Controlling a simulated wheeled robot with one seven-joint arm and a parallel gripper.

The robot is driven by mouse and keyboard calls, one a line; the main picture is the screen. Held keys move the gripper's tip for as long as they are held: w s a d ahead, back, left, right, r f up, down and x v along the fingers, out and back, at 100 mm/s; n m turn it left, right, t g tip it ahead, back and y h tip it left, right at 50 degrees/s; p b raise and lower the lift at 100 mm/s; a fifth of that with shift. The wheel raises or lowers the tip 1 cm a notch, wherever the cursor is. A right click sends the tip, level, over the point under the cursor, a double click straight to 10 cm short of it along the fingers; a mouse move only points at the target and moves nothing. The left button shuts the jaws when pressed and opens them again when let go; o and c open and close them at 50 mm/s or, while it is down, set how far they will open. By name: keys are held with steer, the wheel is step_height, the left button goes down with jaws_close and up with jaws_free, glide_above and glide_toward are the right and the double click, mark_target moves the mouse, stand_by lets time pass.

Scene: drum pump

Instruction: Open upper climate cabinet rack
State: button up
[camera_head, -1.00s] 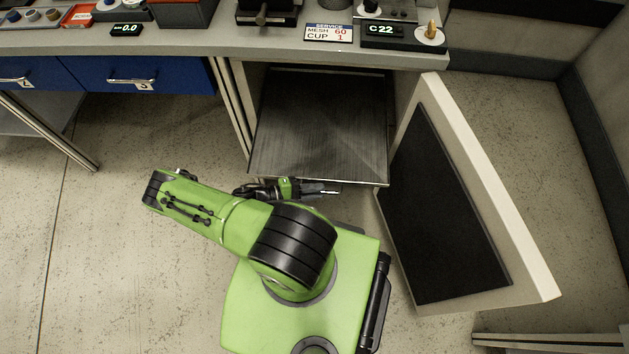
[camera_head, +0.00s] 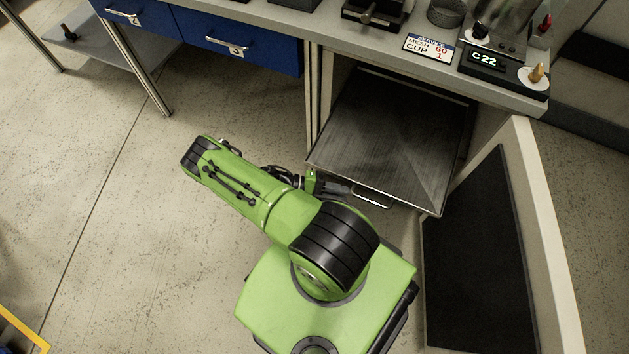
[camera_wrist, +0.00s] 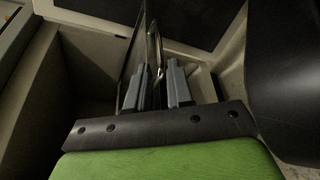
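The upper rack (camera_head: 390,130) is a dark metal shelf in the open climate cabinet under the bench. It sits pulled part way out, its front edge clear of the bench top. Its bar handle (camera_head: 372,198) is on the front edge. My gripper (camera_head: 338,188) is at the left end of the handle, partly hidden by my arm. In the wrist view my gripper (camera_wrist: 155,88) has its two grey fingers apart, with the thin handle (camera_wrist: 157,50) between their tips and gaps visible. The rack (camera_wrist: 132,60) shows edge-on there.
The cabinet door (camera_head: 535,230) stands wide open at right, with a dark inner panel. Blue drawers (camera_head: 245,48) are at upper left. The bench top (camera_head: 400,62) carries a service card and a device reading C22.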

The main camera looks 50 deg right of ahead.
steer(key=v, duration=0.8)
steer(key=shift+w, duration=0.1)
